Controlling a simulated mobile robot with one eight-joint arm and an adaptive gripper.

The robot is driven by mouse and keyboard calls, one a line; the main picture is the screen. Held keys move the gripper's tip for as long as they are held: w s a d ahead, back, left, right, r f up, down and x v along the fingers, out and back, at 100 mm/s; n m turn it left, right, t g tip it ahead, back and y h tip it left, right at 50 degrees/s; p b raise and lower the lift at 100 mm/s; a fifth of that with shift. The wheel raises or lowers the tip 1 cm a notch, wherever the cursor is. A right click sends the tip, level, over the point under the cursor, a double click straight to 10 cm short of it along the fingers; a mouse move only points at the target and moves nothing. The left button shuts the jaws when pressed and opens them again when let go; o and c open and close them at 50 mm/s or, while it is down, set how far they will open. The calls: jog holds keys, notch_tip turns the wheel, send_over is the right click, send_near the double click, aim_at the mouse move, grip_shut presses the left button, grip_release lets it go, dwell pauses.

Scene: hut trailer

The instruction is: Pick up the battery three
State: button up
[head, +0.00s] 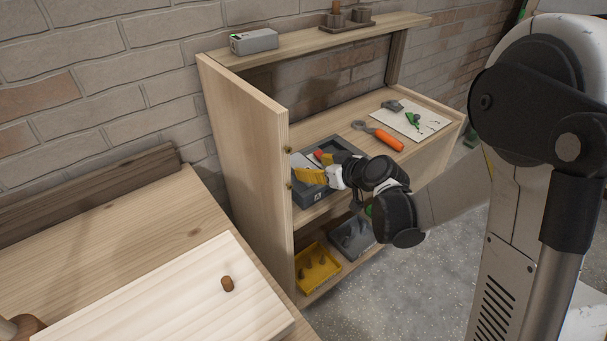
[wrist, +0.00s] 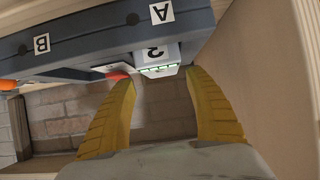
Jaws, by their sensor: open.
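The battery three, a white block with a label reading 3 and a row of green lights, shows in the wrist view (wrist: 160,70) at the edge of the grey tray. My gripper (wrist: 160,78) is open, its two yellow fingers spread on either side of the battery's near end with nothing held between them. A red item (wrist: 118,75) sits beside the battery, close to the left fingertip. In the head view my gripper (head: 327,166) is over the grey tray (head: 318,196) on the workbench, and its fingers partly hide the tray's contents.
The tray carries A and B labels. A wooden side panel (head: 245,150) stands close left of my gripper. Orange-handled pliers (head: 385,138) and a white board (head: 417,120) lie right. A grey-white box (head: 254,41) rests on the upper shelf; yellow (head: 318,272) and grey bins sit below.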

aim_at(303, 166)
jog(key=b+x, duration=0.1)
jog(key=x, duration=0.3)
jog(key=shift+a+f+b, duration=0.1)
jog(key=shift+a+b, duration=0.1)
jog(key=shift+b, duration=0.15)
jog(key=shift+s, duration=0.1)
jog(key=c, duration=1.2)
jog(key=shift+r, duration=0.2)
